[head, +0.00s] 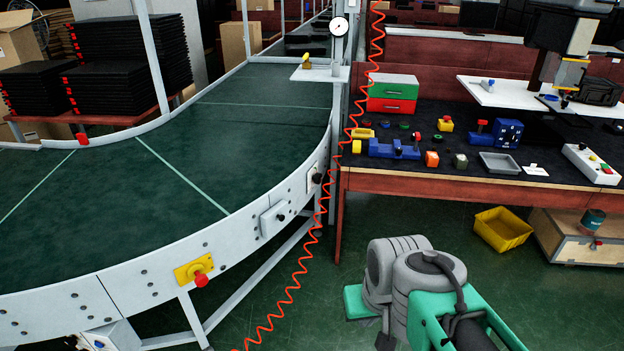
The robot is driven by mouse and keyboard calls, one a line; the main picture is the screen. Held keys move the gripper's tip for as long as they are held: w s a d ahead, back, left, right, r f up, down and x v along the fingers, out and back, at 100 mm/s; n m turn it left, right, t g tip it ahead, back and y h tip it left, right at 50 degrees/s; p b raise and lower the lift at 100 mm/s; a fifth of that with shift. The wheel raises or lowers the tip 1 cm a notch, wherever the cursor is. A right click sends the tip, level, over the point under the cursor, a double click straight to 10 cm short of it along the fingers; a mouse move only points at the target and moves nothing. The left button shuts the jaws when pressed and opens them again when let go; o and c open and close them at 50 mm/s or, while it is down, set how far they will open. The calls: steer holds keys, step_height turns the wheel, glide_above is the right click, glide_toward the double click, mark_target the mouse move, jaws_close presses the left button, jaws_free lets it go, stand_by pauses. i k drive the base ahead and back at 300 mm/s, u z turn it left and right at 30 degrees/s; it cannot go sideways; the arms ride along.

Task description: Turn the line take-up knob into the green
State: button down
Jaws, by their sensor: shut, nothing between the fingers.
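The curved green conveyor (225,125) fills the left of the head view. Two dark knobs show on its outer side rail: one on a small plate (317,179) near the bench, and one on a grey box (279,217) lower down. I cannot tell which is the take-up knob, and no green zone is legible on either. A round dial gauge (339,26) stands on a post above the far rail. My arm shows at the lower right, with its gripper out of view.
A red emergency button (201,280) on a yellow plate juts from the rail. A coiled orange hose (300,270) hangs between conveyor and bench. The bench (430,181) holds several small parts. A yellow bin (502,229) lies on the floor beneath. Floor right of the rail is partly clear.

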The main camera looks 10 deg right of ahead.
mark_target(317, 178)
steer(key=u, duration=0.25)
steer(key=i, duration=1.5)
steer(key=u, duration=0.35)
steer(key=i, duration=0.8)
steer(key=u, duration=0.05)
